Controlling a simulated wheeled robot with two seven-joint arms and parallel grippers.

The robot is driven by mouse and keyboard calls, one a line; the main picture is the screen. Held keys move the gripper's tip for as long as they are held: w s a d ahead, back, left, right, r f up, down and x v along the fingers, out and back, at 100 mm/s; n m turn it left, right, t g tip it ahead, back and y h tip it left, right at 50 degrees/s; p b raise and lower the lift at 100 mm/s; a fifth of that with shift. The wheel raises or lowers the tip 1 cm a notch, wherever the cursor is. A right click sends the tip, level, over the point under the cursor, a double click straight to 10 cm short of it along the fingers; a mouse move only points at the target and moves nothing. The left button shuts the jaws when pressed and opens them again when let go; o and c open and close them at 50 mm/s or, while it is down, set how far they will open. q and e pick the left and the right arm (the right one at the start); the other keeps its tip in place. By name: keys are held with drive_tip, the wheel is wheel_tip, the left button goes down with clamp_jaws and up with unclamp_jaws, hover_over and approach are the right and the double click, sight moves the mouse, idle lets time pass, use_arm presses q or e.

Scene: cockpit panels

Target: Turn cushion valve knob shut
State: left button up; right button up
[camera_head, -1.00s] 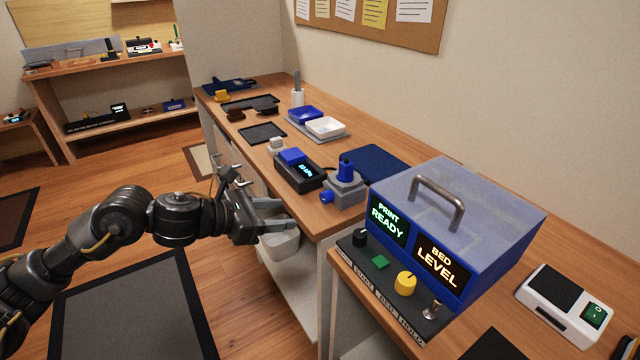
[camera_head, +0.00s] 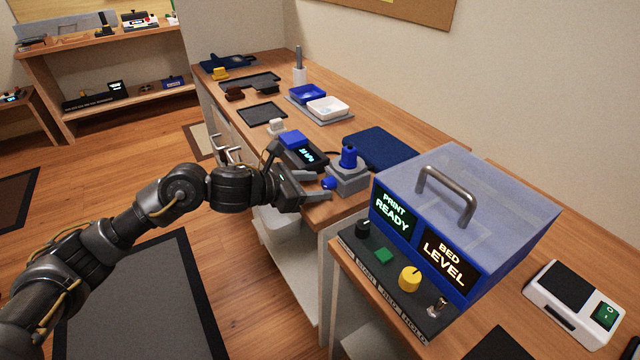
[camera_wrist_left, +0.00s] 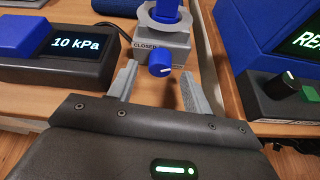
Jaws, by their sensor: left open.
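The cushion valve is a grey block (camera_head: 350,178) with a blue cylinder (camera_head: 348,157) on top and a round blue knob (camera_head: 329,183) on its near side. In the left wrist view the blue knob (camera_wrist_left: 160,63) has a white mark and sits below a "CLOSED" label (camera_wrist_left: 146,47). My left gripper (camera_head: 322,189) is open, its fingers pointing at the knob. In the wrist view the knob lies between and just beyond the fingertips (camera_wrist_left: 158,75), with visible space on both sides. My right gripper is not in view.
A gauge box (camera_wrist_left: 78,50) reading "10 kPa" stands left of the valve. A blue-sided console (camera_head: 465,215) with several knobs stands to the right, near the gripper. A dark blue pad (camera_head: 382,149) lies behind the valve. Trays occupy the far bench.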

use_arm(q)
drive_tip(key=shift+x, duration=1.05)
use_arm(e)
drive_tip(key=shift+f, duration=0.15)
use_arm(q)
drive_tip(key=shift+a, duration=0.1)
drive_tip(key=c, duration=1)
drive_tip(key=shift+w+n+g, duration=0.15)
drive_tip(key=shift+n+g, duration=0.15)
drive_tip(key=shift+n, duration=0.2)
drive_tip(key=shift+a+f+n+g+h+b, duration=0.15)
drive_tip(key=shift+n+g+h+b, duration=0.45)
drive_tip(key=shift+n, duration=0.9)
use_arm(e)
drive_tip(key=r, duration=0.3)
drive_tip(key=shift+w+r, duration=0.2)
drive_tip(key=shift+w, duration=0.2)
